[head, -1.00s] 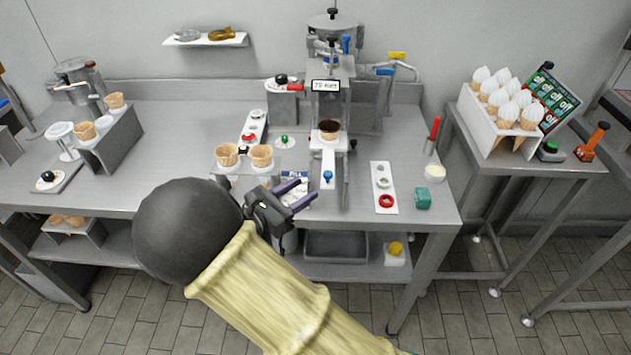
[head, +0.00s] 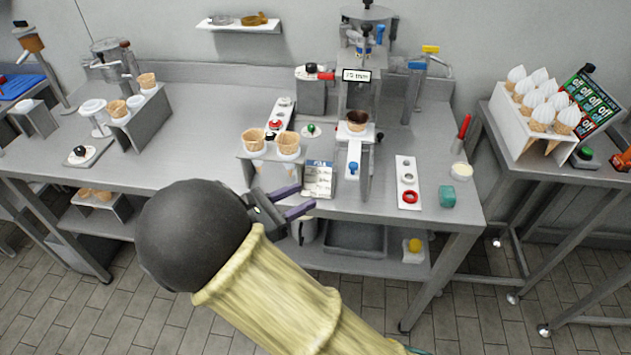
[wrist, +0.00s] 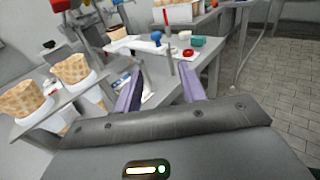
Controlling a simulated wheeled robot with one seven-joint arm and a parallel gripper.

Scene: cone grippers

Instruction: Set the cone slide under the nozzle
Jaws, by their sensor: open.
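The cone slide (head: 354,158) is a white strip with a blue knob, on a grey rail that runs toward the table's front edge. A cone with a dark inside (head: 357,121) stands at the slide's back end, below the dispenser (head: 358,95) with its small display. The nozzle itself I cannot make out. My gripper (head: 307,199) is open and empty, in front of the table edge and left of the slide. In the wrist view the two purple fingers (wrist: 160,88) are apart, and the blue knob (wrist: 157,36) shows beyond them.
A small printed card (head: 317,180) stands at the front edge. A white strip with rings (head: 407,182) and a teal block (head: 447,196) lie to the right.

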